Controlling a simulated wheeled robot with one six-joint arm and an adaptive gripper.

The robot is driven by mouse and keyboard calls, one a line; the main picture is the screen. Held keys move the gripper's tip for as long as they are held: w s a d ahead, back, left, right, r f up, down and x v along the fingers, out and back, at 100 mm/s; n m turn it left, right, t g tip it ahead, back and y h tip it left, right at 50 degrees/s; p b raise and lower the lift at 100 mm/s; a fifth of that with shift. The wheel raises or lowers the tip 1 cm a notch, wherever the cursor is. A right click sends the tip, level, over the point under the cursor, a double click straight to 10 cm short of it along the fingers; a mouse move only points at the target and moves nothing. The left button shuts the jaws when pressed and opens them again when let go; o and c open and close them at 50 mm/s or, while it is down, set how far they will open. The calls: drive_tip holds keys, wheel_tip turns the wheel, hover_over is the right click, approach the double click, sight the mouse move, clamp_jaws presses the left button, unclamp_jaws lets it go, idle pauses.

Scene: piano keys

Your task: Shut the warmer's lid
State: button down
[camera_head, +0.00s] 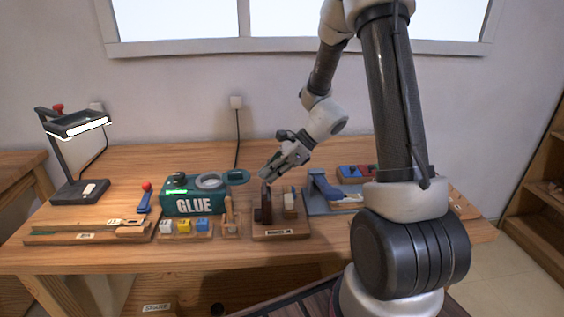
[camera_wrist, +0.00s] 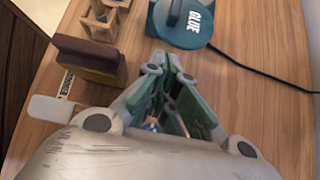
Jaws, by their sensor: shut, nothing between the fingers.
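The glue warmer (camera_head: 182,203) is a green box marked GLUE on the bench, left of my gripper. A pale ring surrounds the round opening on its top. A flat green disc, which looks like its lid (camera_head: 237,177), sticks out to the right of the ring, so the warmer stands open. In the wrist view a teal rounded part marked GLUE (camera_wrist: 186,36) shows at the top; I cannot tell whether it is the lid or the body. My gripper (camera_head: 265,177) is shut and empty, just right of the disc. Its fingers also show in the wrist view (camera_wrist: 172,65), apart from the teal part.
A wooden rack with brown blocks (camera_head: 266,207) stands below my gripper. Coloured cubes (camera_head: 184,225) sit before the warmer. A lamp (camera_head: 68,150) and red-knobbed tool (camera_head: 145,198) are to the left. A blue tool (camera_head: 322,187) is to the right. A black cord (camera_head: 237,135) runs up the wall.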

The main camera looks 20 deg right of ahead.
sight(242, 174)
drive_tip(key=shift+w+a+r, duration=0.1)
drive_tip(key=shift+w+a, duration=0.2)
drive_tip(key=shift+a, duration=0.65)
drive_tip(key=shift+w+a, duration=0.3)
drive_tip(key=shift+a, duration=0.6)
drive_tip(key=a, duration=0.2)
drive_tip(key=w+a, duration=0.1)
drive_tip(key=a, duration=0.1)
drive_tip(key=shift+w, duration=0.15)
